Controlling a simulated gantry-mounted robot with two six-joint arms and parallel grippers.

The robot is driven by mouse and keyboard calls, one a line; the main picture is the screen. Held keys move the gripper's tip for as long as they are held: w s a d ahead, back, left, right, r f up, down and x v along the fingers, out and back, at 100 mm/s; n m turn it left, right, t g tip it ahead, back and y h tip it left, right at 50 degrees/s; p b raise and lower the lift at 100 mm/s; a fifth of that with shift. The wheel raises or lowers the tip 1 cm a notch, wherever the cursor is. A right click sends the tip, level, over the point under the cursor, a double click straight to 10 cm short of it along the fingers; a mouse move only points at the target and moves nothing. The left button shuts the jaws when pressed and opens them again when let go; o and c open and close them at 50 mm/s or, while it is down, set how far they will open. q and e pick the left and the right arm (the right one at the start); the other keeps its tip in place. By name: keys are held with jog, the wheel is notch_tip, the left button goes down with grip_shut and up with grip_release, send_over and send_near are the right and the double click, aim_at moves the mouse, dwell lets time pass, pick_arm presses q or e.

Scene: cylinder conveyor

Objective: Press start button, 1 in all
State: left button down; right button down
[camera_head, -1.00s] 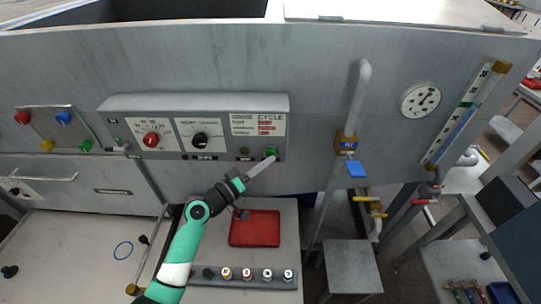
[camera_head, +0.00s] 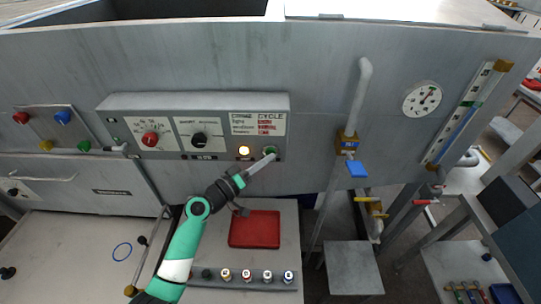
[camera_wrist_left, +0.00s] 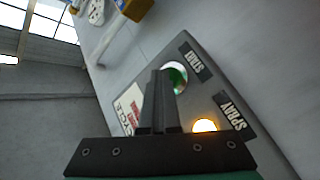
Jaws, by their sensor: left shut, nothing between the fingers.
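The green start button (camera_head: 270,150) is at the right end of the control panel (camera_head: 200,102). My left gripper (camera_head: 272,156) is shut and empty, its fingertips at the button. In the left wrist view the shut fingers (camera_wrist_left: 160,75) partly cover the green button (camera_wrist_left: 177,74), beside a label reading START. I cannot tell whether the tips press it. A yellow lamp (camera_head: 244,150) is lit left of the button; it also glows in the left wrist view (camera_wrist_left: 204,125) near a SPRAY label. My right gripper is not in view.
A red knob (camera_head: 150,139) and a black knob (camera_head: 199,140) are left on the panel. A pipe with a blue-handled valve (camera_head: 357,169) stands to the right. A red tray (camera_head: 262,229) and several small cylinders lie below.

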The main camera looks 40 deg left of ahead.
pick_arm(q)
jog(key=shift+s+d+p, duration=0.45)
jog(key=shift+s+d, duration=0.15)
jog(key=shift+s, duration=0.05)
jog(key=shift+s+d+p, duration=0.95)
jog(key=shift+s+d, duration=0.75)
jog(key=shift+s, duration=0.15)
